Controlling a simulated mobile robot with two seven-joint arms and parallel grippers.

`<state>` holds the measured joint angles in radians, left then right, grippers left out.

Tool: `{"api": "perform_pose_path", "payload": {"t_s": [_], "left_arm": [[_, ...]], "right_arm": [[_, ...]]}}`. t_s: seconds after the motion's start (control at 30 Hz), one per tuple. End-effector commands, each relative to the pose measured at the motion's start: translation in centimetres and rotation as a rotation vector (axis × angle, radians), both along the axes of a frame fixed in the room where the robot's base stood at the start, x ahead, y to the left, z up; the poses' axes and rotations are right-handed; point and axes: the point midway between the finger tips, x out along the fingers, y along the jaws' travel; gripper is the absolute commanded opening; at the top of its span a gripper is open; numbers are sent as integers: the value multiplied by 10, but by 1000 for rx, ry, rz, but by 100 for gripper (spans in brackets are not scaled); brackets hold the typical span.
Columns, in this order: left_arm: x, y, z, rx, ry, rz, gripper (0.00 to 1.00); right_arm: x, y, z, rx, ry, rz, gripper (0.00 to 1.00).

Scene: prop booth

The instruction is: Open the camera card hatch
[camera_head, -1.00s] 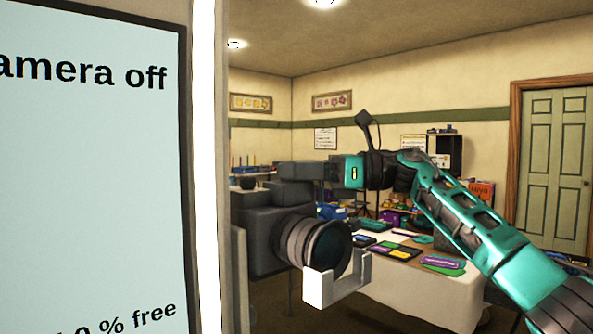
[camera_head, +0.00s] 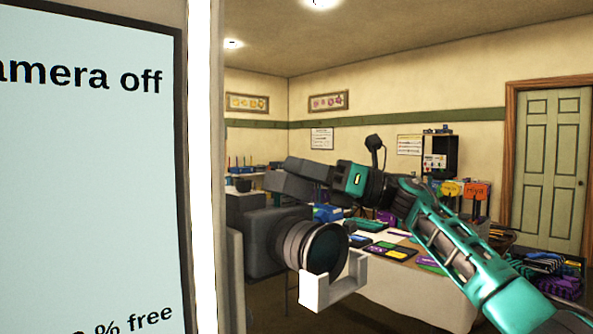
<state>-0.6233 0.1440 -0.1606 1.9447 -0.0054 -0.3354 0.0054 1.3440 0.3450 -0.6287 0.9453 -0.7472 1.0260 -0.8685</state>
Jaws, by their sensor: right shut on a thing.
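The dark grey camera (camera_head: 262,240) stands left of centre, its round lens facing toward the lower right. A pale U-shaped bracket (camera_head: 332,285) sits in front of the lens. My right gripper (camera_head: 275,184) comes in from the right, tilted, just above the camera's top. Its grey fingers are shut on the card hatch, at the camera's top or far side. The hatch itself is hidden behind the fingers and camera body, so I cannot see how far open it stands. My left gripper is not in view.
A large screen (camera_head: 85,180) reading "camera off" and "% free", with a bright white edge, fills the left close by. Behind the camera, a white-clothed table (camera_head: 405,285) holds several colourful flat items. A green door (camera_head: 548,165) is at the right.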

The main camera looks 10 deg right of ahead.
Motion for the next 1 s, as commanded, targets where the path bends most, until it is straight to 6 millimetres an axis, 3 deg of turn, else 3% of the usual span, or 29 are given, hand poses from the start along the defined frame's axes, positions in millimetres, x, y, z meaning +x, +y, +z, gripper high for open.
{"api": "perform_pose_path", "payload": {"t_s": [0.4,0.97,1.0], "left_arm": [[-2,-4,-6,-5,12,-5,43],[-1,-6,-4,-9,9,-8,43],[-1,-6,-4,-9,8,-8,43]], "right_arm": [[7,-9,-3,170,125,0,0],[8,-10,-3,196,145,2,0],[8,-10,-3,196,145,2,23]]}}
